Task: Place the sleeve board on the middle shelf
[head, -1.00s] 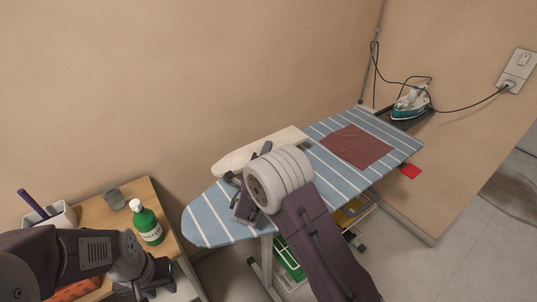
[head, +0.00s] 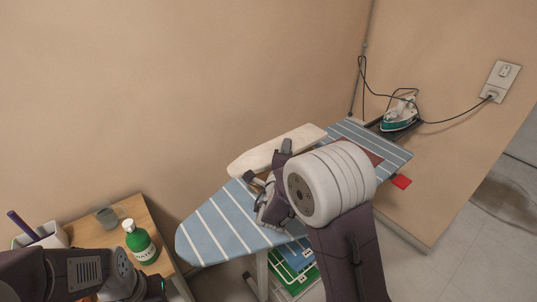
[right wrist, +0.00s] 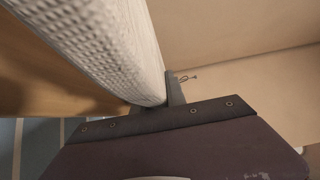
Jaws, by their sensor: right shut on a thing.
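The sleeve board (head: 278,150) is a long, cream, padded board with a rounded end. In the head view it shows over the back edge of the striped ironing board (head: 225,222); its height above it is hard to judge. My right gripper (head: 267,164) is shut on its near side. In the right wrist view the textured cover of the sleeve board (right wrist: 112,45) runs up from between the jaws. My left gripper is at the bottom left, mostly cut off below my left forearm, so its jaws cannot be read. No middle shelf can be clearly made out.
A wooden-topped stand (head: 130,210) at left holds a green bottle (head: 140,242), a grey cup (head: 106,217) and a white holder (head: 42,237). An iron (head: 399,113) with a cord sits at the ironing board's far end. Green items (head: 296,262) lie beneath it.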

